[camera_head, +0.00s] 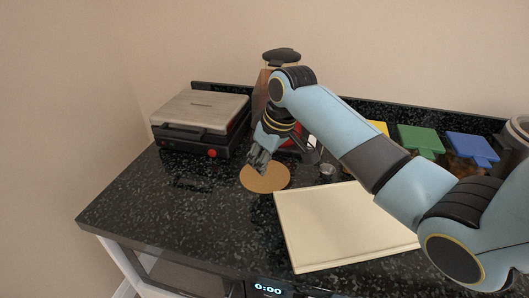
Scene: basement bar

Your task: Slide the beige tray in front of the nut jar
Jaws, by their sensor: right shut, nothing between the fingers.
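The beige tray (335,232) is a flat cream rectangle lying on the dark speckled counter, right of centre and near the front edge. My right arm hangs over its far right part. My right gripper (254,166) is shut and empty, pointing down at the far edge of a round tan disc, left of the tray. I cannot tell whether it touches the disc. A tall container with a dark lid (281,56) and brownish contents stands behind my right gripper, partly hidden by the arm. I cannot tell whether it is the nut jar. My left gripper is out of view.
The round tan disc (266,179) lies on the counter. A grey-topped grill (203,108) stands at the back left. Containers with green (420,138) and blue (472,147) lids stand at the back right. The counter's front left (175,215) is clear.

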